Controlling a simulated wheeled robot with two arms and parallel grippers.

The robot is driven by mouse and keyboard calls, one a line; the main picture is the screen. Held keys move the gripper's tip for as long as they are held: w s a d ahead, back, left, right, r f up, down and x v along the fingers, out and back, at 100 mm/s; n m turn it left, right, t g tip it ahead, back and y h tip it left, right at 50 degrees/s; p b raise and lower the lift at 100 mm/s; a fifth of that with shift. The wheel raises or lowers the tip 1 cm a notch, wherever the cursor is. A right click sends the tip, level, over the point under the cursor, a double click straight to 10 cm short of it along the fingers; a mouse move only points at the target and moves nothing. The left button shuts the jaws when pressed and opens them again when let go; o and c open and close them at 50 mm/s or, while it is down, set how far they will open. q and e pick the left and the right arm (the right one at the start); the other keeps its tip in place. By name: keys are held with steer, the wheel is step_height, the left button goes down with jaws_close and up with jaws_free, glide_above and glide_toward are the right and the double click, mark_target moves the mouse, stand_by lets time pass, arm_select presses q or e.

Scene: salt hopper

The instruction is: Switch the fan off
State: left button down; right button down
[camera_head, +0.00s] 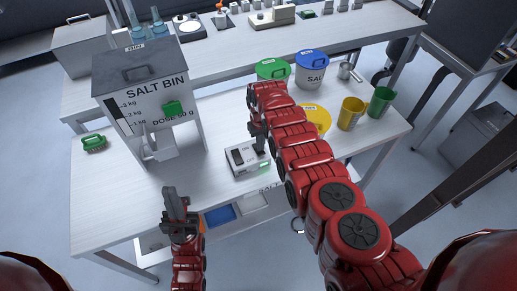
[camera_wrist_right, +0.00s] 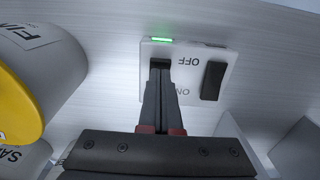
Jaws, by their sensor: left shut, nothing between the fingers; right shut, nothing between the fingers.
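A small white switch box (camera_head: 240,160) sits on the table near its front, right of the salt bin. In the right wrist view the switch box (camera_wrist_right: 188,52) carries OFF and ON lettering, a dark rocker (camera_wrist_right: 213,80) and a lit green lamp (camera_wrist_right: 161,40). My right gripper (camera_head: 261,146) is shut and empty at the box. In the wrist view its fingertips (camera_wrist_right: 160,68) are over a dark part beside the lettering and hide some of it; contact cannot be told. My left gripper (camera_head: 174,196) is shut and empty near the table's front edge. I cannot make out a fan.
The salt bin (camera_head: 140,80) stands at left, with a green-handled object (camera_head: 94,142) beside it. A green-lidded tub (camera_head: 272,69), a blue-lidded tub (camera_head: 311,66), a yellow-lidded tub (camera_head: 318,118) and yellow (camera_head: 351,113) and green (camera_head: 380,101) cups stand around my right arm.

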steer(key=shift+f+b, duration=0.85)
steer(key=shift+f, duration=0.1)
steer(key=shift+r, duration=0.1)
step_height(320, 180, up, 7)
steer(key=p, duration=0.7)
stand_by(0.6)
